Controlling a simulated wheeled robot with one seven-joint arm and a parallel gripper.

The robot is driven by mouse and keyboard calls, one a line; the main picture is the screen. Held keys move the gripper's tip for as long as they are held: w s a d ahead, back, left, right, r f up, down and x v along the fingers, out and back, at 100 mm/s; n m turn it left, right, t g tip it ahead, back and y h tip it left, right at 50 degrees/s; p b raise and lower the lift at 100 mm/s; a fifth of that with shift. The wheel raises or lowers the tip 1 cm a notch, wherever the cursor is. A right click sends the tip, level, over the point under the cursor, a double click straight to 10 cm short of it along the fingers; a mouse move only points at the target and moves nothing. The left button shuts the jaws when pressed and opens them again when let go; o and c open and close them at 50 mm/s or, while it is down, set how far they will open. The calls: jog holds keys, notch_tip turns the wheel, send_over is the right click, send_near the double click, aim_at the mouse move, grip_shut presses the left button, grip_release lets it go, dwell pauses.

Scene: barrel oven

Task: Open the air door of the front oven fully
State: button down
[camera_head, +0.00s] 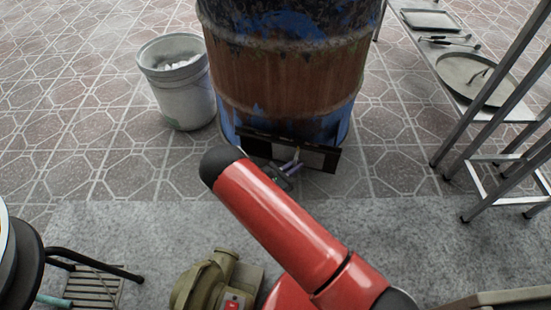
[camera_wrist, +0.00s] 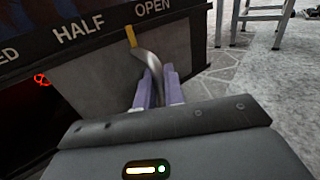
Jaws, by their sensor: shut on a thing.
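The front oven is an upright barrel (camera_head: 285,75) with a brown band and blue, blackened paint. Its air door (camera_wrist: 95,75) is a grey sliding plate low on the barrel, under a dark strip marked HALF and OPEN, with another label cut off at left. The door also shows in the head view (camera_head: 318,158). A yellow pointer (camera_wrist: 131,37) sits between HALF and OPEN. A red glow shows in the gap left of the plate. My gripper (camera_wrist: 159,83) has its purple fingers shut on the curved metal handle (camera_wrist: 147,62). It also shows in the head view (camera_head: 291,168), partly behind my arm.
A white bucket (camera_head: 178,85) stands left of the barrel. A metal rack (camera_head: 455,85) with trays and tongs stands at right. Its legs also show in the wrist view (camera_wrist: 262,14). Tiled floor between the barrel and rack is clear. An olive-coloured object (camera_head: 208,280) is near the bottom.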

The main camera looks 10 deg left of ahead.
jog(key=shift+s+d, duration=0.25)
jog(key=shift+d, duration=0.95)
jog(key=shift+s+d, duration=0.2)
jog(key=shift+d, duration=0.95)
jog(key=c, duration=1.6)
grip_release()
jog(key=shift+d, duration=0.1)
jog(key=v, duration=0.7)
jog(key=shift+s+a, duration=0.25)
jog(key=shift+a, duration=0.05)
